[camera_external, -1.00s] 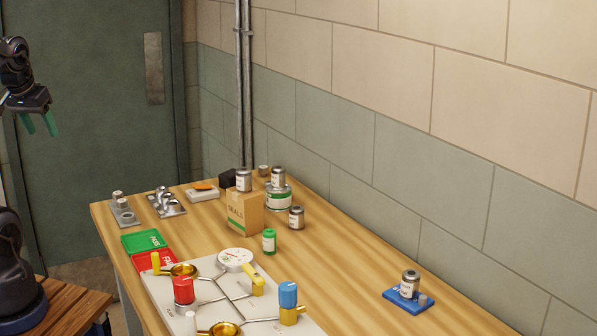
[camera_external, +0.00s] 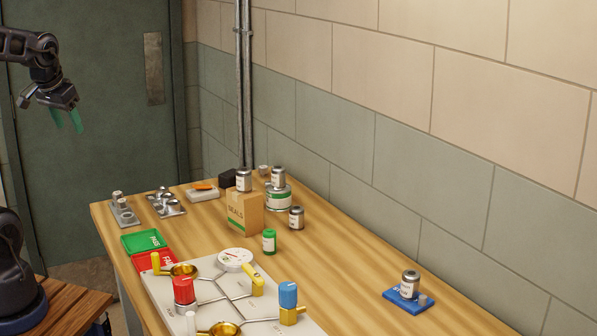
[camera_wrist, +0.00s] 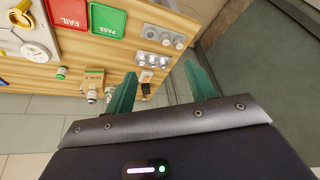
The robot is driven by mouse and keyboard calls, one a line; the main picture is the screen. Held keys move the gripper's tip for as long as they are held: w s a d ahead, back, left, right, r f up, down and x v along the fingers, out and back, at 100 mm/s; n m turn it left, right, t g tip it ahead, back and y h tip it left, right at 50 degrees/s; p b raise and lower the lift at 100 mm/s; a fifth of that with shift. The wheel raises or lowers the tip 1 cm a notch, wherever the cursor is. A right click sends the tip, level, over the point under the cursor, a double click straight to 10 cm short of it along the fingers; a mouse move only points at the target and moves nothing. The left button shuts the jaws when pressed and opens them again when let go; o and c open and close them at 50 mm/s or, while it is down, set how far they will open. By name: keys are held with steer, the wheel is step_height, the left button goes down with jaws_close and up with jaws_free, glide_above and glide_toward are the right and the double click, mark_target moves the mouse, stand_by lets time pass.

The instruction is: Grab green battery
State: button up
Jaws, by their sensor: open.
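The green battery (camera_external: 269,241) is a small green cylinder with a light label. It stands upright on the wooden table, in front of the cardboard seals box. In the wrist view the green battery (camera_wrist: 62,72) shows small at the left, beside the box. My gripper (camera_external: 68,121) has green fingers pointing down. It is open and empty in the air in front of the door, well to the left of the battery and higher. In the wrist view my gripper (camera_wrist: 159,72) has its fingers spread apart, with nothing between them.
The seals box (camera_external: 244,212) carries a grey can, and another grey can (camera_external: 296,217) stands right of it. A valve board (camera_external: 215,285), the green pass tray (camera_external: 143,240) and the red fail tray (camera_external: 150,260) lie in front. The right tabletop is mostly clear.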

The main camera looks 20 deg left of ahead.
steer(key=w+d+f+m, duration=0.4)
steer(key=w+d, duration=0.4)
steer(key=d, duration=0.2)
steer(key=m+g+h, duration=0.3)
steer(key=m+h, duration=0.1)
steer(key=m, duration=0.4)
glide_toward(266, 231)
step_height(266, 231, down, 2)
steer(key=x, duration=0.5)
steer(key=shift+w+f, duration=0.1)
steer(key=shift+w, duration=0.05)
steer(key=shift+d+x, duration=0.2)
steer(key=shift+x, duration=1.1)
steer(key=shift+d+x, duration=0.15)
steer(key=shift+x, duration=1.2)
steer(key=c, duration=1.1)
